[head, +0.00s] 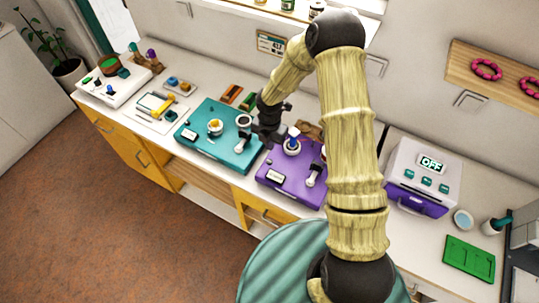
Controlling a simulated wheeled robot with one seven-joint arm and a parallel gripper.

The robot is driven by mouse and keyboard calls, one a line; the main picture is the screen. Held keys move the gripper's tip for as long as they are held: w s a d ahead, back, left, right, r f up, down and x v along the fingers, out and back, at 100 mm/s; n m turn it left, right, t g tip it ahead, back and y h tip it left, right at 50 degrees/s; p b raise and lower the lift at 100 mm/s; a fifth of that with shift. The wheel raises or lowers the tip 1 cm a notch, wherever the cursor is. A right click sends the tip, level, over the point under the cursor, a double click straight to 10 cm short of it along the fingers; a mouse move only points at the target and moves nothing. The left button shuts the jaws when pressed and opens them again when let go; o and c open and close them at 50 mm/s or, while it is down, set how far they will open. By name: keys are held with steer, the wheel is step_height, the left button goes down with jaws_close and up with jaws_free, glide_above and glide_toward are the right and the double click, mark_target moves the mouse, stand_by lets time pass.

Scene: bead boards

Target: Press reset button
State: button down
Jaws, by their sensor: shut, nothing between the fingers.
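My gripper (262,139) is dark and hangs between the teal board and the purple board. It is shut and empty, above the teal board's right edge. The teal board (207,152) carries a yellow piece in a white cup, a small label and a black-and-white lever. The purple board (272,188) carries a blue-topped piece in a white holder, a label and a similar lever. My arm hides its right part. I cannot tell which part is the reset button.
A white board (108,89) with round parts stands at the far left of the counter. A green board (469,259) and a small dish (463,220) are at the right. The wall stands close behind.

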mark_target(269, 161)
step_height(269, 161, down, 8)
steer(key=p, duration=0.2)
steer(key=shift+p, duration=0.4)
steer(key=shift+f, duration=0.2)
steer(key=shift+f, duration=0.1)
